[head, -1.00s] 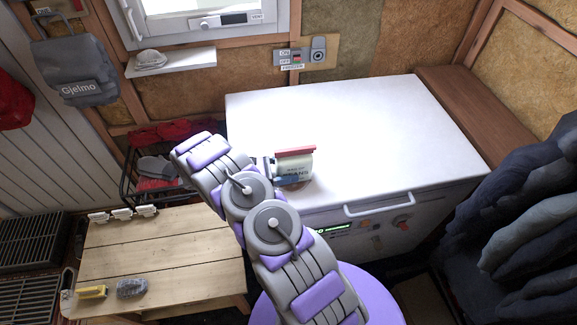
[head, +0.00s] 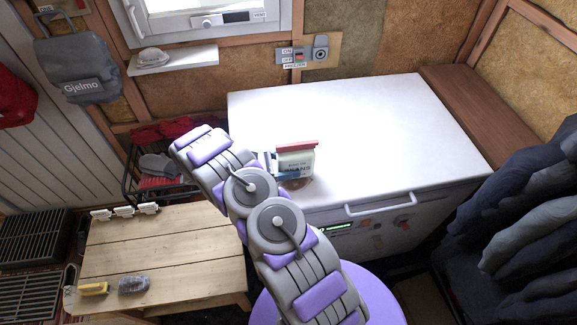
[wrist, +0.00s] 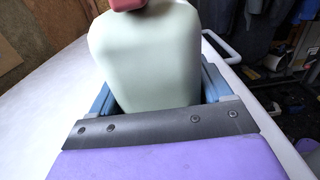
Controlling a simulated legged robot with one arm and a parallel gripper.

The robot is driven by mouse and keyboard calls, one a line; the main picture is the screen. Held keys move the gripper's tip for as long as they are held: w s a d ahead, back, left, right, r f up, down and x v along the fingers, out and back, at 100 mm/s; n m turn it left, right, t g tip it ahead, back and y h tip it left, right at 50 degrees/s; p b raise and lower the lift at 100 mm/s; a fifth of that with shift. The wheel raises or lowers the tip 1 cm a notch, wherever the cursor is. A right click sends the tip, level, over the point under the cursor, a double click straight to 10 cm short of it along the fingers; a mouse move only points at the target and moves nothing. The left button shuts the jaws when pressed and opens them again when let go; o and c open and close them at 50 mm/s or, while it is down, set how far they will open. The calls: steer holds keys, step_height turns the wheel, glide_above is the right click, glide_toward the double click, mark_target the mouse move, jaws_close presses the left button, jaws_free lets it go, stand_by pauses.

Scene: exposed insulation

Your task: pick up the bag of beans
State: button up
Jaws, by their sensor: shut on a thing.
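The bag of beans (head: 295,163) is a pale bag with a red top strip and dark lettering. It is at the front left of the white freezer top, upright in the head view. My gripper (wrist: 160,98) is shut on the bag, with a blue finger on each side of its lower part in the wrist view. There the pale bag (wrist: 146,58) fills the upper middle, and its red top is cut off by the frame edge. In the head view my arm hides most of the gripper. I cannot tell whether the bag touches the freezer top.
The white freezer (head: 370,130) has a clear top and a front handle (head: 385,204). A wooden table (head: 165,255) stands at lower left with a yellow-handled brush (head: 93,288) and a grey item (head: 134,284). Dark clothes (head: 530,220) hang at right.

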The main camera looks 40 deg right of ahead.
steer(key=shift+r, duration=0.9)
steer(key=s+a+r+p, duration=0.1)
steer(key=s+a+p, duration=0.1)
steer(key=s+a, duration=0.8)
steer(key=shift+s+a, duration=0.15)
steer(key=shift+a, duration=1)
